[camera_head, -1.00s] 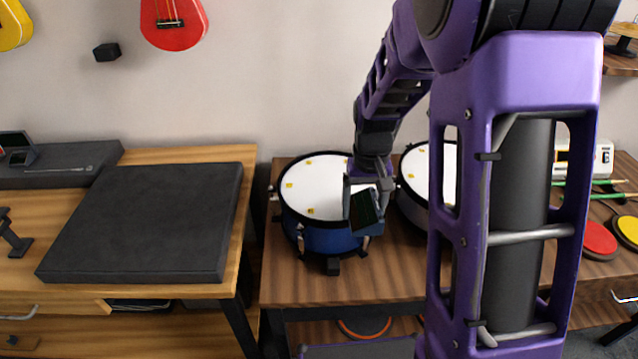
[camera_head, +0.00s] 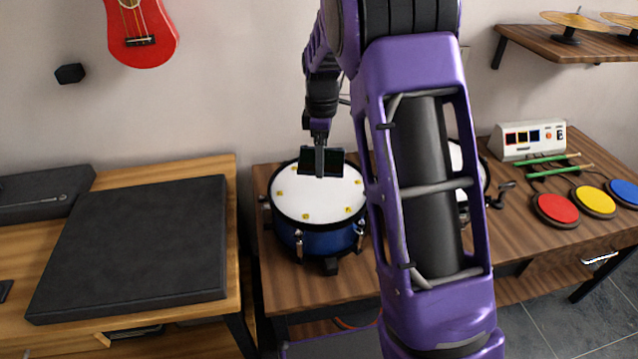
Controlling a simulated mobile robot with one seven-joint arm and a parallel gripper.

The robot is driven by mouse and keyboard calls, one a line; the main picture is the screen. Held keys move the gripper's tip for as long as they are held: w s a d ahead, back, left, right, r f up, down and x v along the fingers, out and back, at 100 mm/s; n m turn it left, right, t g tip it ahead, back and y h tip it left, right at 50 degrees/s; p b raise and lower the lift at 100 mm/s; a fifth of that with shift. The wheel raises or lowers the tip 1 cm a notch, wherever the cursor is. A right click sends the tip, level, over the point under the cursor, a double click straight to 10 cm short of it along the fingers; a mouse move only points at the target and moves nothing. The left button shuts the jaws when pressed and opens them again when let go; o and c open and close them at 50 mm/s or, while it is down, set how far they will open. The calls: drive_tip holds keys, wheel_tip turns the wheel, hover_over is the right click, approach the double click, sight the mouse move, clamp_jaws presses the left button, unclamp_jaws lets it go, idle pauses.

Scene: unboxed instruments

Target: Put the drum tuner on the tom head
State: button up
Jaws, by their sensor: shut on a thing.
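The tom is a blue drum (camera_head: 325,243) with a black rim and a white head (camera_head: 310,205), standing on the middle table. My gripper (camera_head: 320,165) is shut on a small dark, flat, box-like device, the drum tuner (camera_head: 335,160). The tuner appears over the back part of the white head; I cannot tell whether it touches it. Yellow marks ring the head near its rim. My purple arm hides much of a second white-headed drum (camera_head: 456,158) to the right.
On the right are a white box (camera_head: 528,140), green sticks (camera_head: 548,168) and red (camera_head: 556,208), yellow (camera_head: 594,201) and blue pads (camera_head: 626,192). A red ukulele (camera_head: 143,35) hangs on the wall.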

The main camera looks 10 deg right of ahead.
sight(319, 188)
drive_tip(key=w+r+n, duration=0.1)
drive_tip(key=w+n, duration=0.1)
drive_tip(key=n, duration=0.1)
drive_tip(key=shift+w+r, duration=0.1)
drive_tip(key=shift+r, duration=0.1)
drive_tip(key=shift+f+n, duration=0.35)
drive_tip(key=shift+n, duration=0.05)
wheel_tip(319, 188, down, 9)
drive_tip(key=shift+f, duration=0.1)
drive_tip(key=shift+f, duration=0.1)
drive_tip(key=o, duration=1.3)
wheel_tip(319, 188, up, 12)
drive_tip(key=shift+r+p, duration=0.15)
drive_tip(key=shift+p, duration=0.15)
drive_tip(key=shift+w, duration=0.1)
